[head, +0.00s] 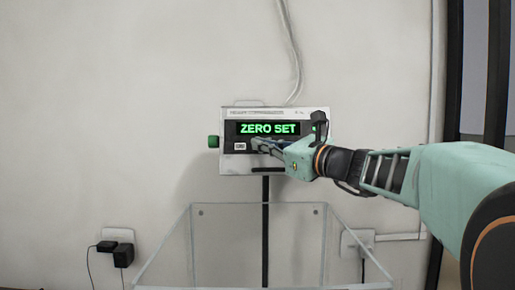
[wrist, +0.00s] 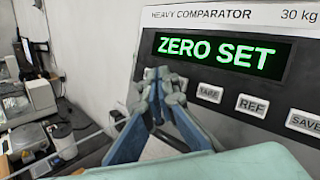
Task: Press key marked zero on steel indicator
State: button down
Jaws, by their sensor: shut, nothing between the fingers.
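The steel indicator (head: 228,165) hangs on a post against the wall, and its face reads HEAVY COMPARATOR in the wrist view (wrist: 290,60). Its green display (head: 268,129) reads ZERO SET, also legible in the wrist view (wrist: 215,52). My gripper (head: 256,143) is shut and empty, with its tips at the left part of the key row; in the wrist view the tips (wrist: 163,82) cover the panel left of the TARE key (wrist: 208,92). No key marked zero is legible; that stretch is hidden by my fingers. I cannot tell whether the tips touch the panel.
The REF key (wrist: 252,106) and SAVE key (wrist: 305,123) lie right of TARE. A green knob (head: 213,141) is on the indicator's left side. A clear-walled bin (head: 170,245) stands below. A cable (head: 292,50) rises above. Equipment (wrist: 45,100) stands at left in the wrist view.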

jog(key=shift+s, duration=0.1)
jog(key=shift+s+r+b, duration=0.1)
jog(key=shift+s+r, duration=0.15)
jog(key=shift+s, duration=0.5)
jog(key=shift+s+r+b, duration=0.1)
jog(key=shift+s+r, duration=0.1)
jog(key=shift+s, duration=0.6)
jog(key=shift+s+r+b, duration=0.1)
jog(key=shift+s+r, duration=0.15)
jog(key=shift+s, duration=0.5)
